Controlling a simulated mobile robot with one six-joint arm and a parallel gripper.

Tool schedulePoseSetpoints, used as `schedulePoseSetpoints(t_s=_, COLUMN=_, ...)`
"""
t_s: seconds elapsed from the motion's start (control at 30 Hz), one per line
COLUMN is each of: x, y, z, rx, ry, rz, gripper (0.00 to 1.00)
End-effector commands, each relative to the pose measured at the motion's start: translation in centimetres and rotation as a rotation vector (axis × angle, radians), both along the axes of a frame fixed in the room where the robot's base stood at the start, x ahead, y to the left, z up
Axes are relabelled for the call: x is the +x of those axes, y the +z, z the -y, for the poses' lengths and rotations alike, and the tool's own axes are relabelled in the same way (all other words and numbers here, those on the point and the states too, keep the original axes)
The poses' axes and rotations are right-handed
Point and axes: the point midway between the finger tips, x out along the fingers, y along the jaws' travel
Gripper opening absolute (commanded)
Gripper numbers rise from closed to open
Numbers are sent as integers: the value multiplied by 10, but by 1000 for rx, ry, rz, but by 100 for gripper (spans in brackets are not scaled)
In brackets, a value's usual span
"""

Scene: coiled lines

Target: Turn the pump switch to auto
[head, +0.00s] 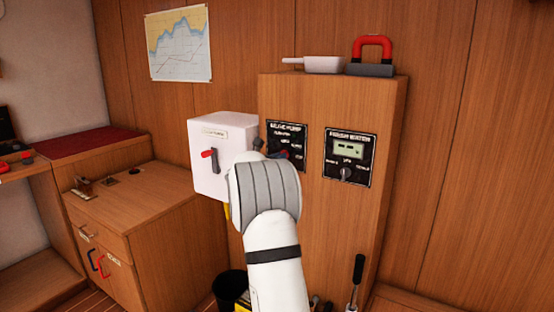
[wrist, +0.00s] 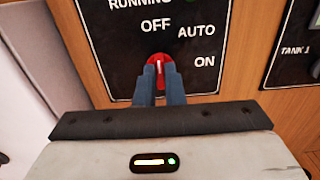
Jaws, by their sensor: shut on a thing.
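The pump panel (head: 289,131) is a black plate on the wooden cabinet, partly hidden behind my arm in the head view. In the wrist view the panel (wrist: 120,62) shows the labels RUNNING, OFF, AUTO and ON. Its red round switch (wrist: 158,58) has a white pointer mark, which stands roughly upright, toward OFF rather than AUTO. My gripper (wrist: 160,80) has its two blue-grey fingers shut on the switch from below. The fingers cover the lower part of the switch. In the head view my arm hides the switch and most of the fingers.
A tank-gauge panel (head: 349,157) with a small display and knob is to the right. A white box (head: 208,181) with a red-tipped lever stands close on the left.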

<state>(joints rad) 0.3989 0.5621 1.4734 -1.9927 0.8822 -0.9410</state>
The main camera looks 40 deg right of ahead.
Motion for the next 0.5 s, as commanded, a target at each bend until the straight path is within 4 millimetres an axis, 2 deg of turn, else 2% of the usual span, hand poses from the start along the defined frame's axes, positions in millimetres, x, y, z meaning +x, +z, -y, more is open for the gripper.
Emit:
schedulePoseSetpoints(t_s=0.27, x=-2, y=-3, z=3, rx=41, ry=-3, rz=116, gripper=0)
schedulePoseSetpoints(t_s=0.5, x=-3, y=-4, z=4, rx=114, ry=-3, rz=298, gripper=0)
